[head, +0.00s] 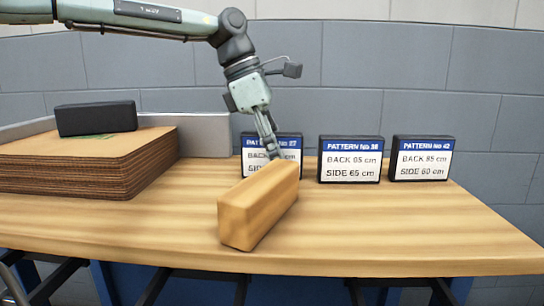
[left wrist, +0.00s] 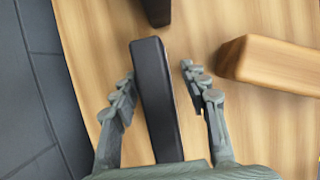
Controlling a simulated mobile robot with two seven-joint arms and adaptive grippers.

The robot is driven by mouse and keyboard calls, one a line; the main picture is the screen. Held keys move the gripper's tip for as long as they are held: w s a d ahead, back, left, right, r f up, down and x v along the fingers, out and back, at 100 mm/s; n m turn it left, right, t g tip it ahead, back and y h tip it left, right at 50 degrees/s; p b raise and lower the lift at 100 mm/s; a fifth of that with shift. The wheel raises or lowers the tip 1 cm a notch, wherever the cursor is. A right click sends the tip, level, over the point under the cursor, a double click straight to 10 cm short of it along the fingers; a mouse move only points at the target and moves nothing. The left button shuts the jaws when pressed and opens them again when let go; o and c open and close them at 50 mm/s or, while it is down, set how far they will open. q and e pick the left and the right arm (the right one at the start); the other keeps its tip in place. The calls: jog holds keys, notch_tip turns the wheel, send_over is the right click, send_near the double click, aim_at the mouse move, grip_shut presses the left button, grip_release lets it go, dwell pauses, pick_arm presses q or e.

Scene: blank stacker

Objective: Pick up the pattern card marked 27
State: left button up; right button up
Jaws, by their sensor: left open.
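The pattern card marked 27 (head: 254,157) stands upright on the table in the head view, a dark-edged block with a blue header and white face. My left gripper (head: 271,147) hides part of its face, and a wooden block (head: 258,206) in front hides its lower right. In the left wrist view the card's dark top edge (left wrist: 155,95) lies between the two fingers of my open left gripper (left wrist: 158,72). A gap shows on each side, wider at the right finger's base. My right gripper is in neither view.
Cards marked 38 (head: 350,159) and 42 (head: 421,158) stand to the right. A stack of brown sheets (head: 95,165) with a black block (head: 96,118) on it is at left. The wooden block (left wrist: 270,64) is close to the right finger. The front right table is clear.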

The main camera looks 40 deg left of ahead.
pick_arm(q)
jog(key=shift+f, duration=0.2)
dwell(0.4)
grip_shut()
dwell(0.3)
